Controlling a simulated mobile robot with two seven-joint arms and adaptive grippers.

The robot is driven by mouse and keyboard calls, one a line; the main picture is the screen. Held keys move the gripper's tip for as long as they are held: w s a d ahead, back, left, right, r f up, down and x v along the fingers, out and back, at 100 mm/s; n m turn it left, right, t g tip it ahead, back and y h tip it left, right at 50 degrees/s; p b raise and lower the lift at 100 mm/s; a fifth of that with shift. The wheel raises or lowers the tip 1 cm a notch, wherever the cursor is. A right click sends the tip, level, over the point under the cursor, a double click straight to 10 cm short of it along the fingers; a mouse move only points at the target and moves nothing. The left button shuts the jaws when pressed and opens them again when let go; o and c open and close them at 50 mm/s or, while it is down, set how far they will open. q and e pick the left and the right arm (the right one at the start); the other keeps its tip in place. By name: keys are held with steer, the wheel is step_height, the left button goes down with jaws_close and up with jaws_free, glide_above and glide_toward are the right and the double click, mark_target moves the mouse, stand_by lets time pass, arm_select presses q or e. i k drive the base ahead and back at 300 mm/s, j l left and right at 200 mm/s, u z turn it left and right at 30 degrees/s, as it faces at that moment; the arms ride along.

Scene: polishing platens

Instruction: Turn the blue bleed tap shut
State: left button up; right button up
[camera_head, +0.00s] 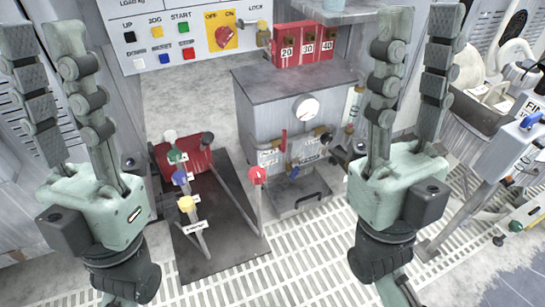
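A small blue tap handle (294,172) sits low on the front of a grey metal cabinet (249,118) in the middle of the head view. It hangs tilted below a small label too small to read. My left gripper (43,42) is raised at the far left, fingers apart and empty, well away from the cabinet. My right gripper (416,38) is raised right of the cabinet, fingers apart and empty, not touching the tap.
Levers with red (257,175), yellow (186,203), blue and green knobs stand on a dark plate left of the tap. A round gauge (306,108) is on the cabinet. A tray with a handle (310,199) lies below the tap.

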mark_target(295, 171)
steer(key=i+l+u, duration=0.1)
steer(key=i+l, duration=0.35)
steer(key=i+l+u, duration=0.1)
steer(key=i+l, duration=0.35)
steer(key=l, duration=0.25)
